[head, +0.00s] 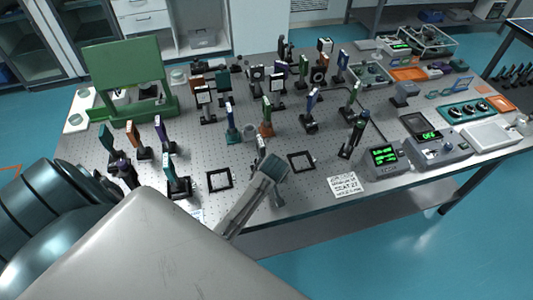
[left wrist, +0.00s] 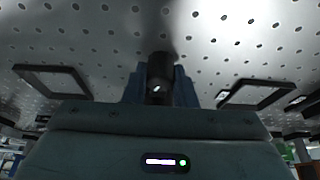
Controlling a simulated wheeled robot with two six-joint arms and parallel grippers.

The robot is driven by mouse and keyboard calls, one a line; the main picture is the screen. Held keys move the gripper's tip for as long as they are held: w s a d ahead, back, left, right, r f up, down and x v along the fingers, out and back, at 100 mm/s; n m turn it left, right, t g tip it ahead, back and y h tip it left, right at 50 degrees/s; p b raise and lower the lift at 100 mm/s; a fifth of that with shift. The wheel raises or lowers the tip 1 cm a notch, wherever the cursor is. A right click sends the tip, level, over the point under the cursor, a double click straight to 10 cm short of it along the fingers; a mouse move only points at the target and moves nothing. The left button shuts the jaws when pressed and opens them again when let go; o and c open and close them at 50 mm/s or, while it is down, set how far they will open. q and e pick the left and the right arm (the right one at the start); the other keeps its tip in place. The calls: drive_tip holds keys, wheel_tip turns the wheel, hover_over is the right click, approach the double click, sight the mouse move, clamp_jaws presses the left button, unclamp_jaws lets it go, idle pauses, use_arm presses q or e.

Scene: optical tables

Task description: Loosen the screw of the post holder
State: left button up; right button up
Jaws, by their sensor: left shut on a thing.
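My left gripper (head: 262,160) reaches over the front middle of the optical table, between two black square frames. In the left wrist view, its blue fingers (left wrist: 160,85) are shut on a dark upright cylinder, which looks like the post holder (left wrist: 160,70). A small bright spot on the cylinder's near face may be the screw, but it is too small to tell. In the head view the gripper mostly hides the holder. A slim pale optic (head: 262,145) shows just behind the gripper. My right gripper is in neither view.
One black frame (head: 219,180) lies left of the gripper, another (head: 301,161) right. Several mounted optics stand behind and to the left. A display box (head: 383,158) and a white label card (head: 343,185) are at the right. Bare perforated tabletop (head: 215,150) lies behind the left frame.

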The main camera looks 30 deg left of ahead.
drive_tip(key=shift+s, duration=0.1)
use_arm(q)
drive_tip(key=o, duration=0.8)
drive_tip(key=shift+o, duration=0.9)
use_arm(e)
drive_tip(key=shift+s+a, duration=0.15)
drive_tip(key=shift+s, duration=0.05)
use_arm(q)
drive_tip(key=shift+r, duration=0.1)
drive_tip(key=shift+s+d+r+b, duration=0.15)
drive_tip(key=shift+d+r+b, duration=0.15)
drive_tip(key=shift+r, duration=0.2)
drive_tip(key=b+v, duration=0.2)
drive_tip(key=v, duration=0.7)
drive_tip(key=shift+s+r, duration=0.2)
drive_tip(key=shift+r, duration=0.1)
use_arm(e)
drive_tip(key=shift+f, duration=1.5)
